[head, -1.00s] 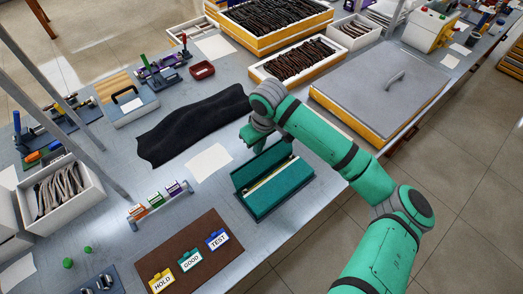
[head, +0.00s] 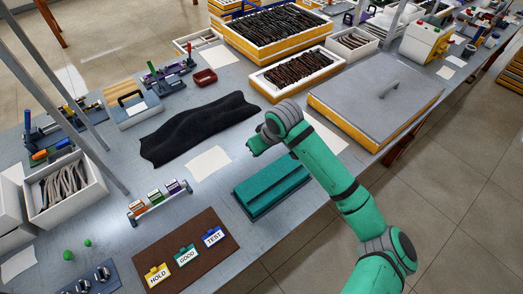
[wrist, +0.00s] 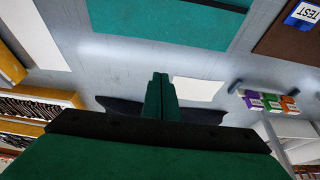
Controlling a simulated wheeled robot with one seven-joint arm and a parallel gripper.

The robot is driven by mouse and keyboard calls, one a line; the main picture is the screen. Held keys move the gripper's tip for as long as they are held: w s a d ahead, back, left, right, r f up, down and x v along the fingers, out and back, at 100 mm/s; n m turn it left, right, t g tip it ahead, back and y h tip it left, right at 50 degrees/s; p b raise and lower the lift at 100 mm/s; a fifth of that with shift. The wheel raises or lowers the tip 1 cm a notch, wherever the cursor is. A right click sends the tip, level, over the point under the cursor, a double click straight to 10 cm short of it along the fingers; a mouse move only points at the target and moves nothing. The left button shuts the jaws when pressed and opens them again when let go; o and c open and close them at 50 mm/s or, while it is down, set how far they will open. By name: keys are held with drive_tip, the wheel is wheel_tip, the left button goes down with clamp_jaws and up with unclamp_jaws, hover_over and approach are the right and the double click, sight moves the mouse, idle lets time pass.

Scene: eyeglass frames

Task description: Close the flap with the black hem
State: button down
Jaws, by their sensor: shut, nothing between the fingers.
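The teal case (head: 270,190) lies on the bench below my gripper in the head view, with its top down flat and its inside covered. Its plain teal top (wrist: 165,18) also shows at the upper middle of the wrist view.
A rumpled black cloth (head: 195,130) and a white sheet (head: 208,162) lie behind the case. A brown mat (head: 208,262) with HOLD, GOOD and TEST tags is at the front left. A grey-lidded crate (head: 375,95) stands to the right.

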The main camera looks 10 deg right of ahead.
drive_tip(key=s+d, duration=0.3)
drive_tip(key=s, duration=0.5)
drive_tip(key=shift+d, duration=0.3)
idle(0.9)
idle(0.4)
